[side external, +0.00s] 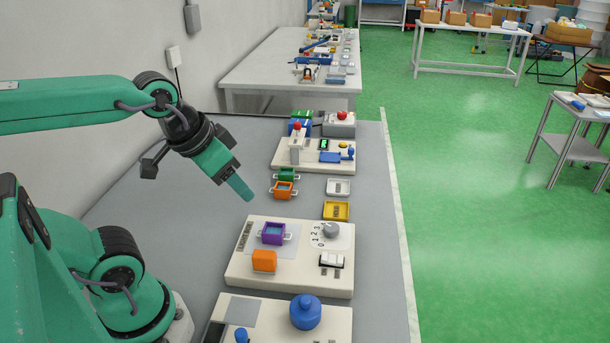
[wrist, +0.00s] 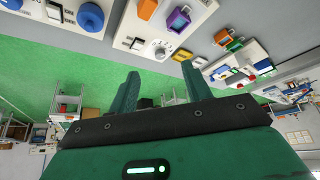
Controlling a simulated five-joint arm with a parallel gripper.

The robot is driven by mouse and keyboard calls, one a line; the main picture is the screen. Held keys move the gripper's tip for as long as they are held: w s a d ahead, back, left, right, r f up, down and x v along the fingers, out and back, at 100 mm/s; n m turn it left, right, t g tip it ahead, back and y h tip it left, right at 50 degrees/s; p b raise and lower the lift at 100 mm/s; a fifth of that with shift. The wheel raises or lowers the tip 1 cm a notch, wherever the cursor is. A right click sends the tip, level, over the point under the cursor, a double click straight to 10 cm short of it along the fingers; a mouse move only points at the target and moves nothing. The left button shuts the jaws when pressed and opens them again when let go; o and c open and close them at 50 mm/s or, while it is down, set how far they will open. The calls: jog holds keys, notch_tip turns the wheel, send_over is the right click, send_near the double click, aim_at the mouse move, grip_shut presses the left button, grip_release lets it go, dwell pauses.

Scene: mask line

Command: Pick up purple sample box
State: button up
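The purple sample box (side external: 273,233) is a small open-topped box with pale side handles and a blue inside. It sits on a grey patch of a cream panel (side external: 240,272), and it also shows near the top of the wrist view (wrist: 178,20). My gripper (side external: 246,192) is in the air behind and a little left of the box in the side view, clear of it. The wrist view shows its two green fingers (wrist: 161,68) spread apart with nothing between them.
An orange block (side external: 264,261) stands just in front of the purple box. A grey dial (side external: 330,229) and a white switch (side external: 331,260) are to its right. Green (side external: 286,174), orange (side external: 284,190), yellow (side external: 336,211) and white (side external: 338,187) boxes or trays lie behind the panel.

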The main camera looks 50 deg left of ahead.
jog(key=shift+o, duration=1.4)
jog(key=m+g, duration=0.6)
jog(key=m, duration=0.3)
send_over(274, 229)
jog(key=shift+f, duration=5.85)
jog(key=shift+f, duration=0.1)
jog(key=shift+f, duration=1.2)
jog(key=shift+f, duration=0.1)
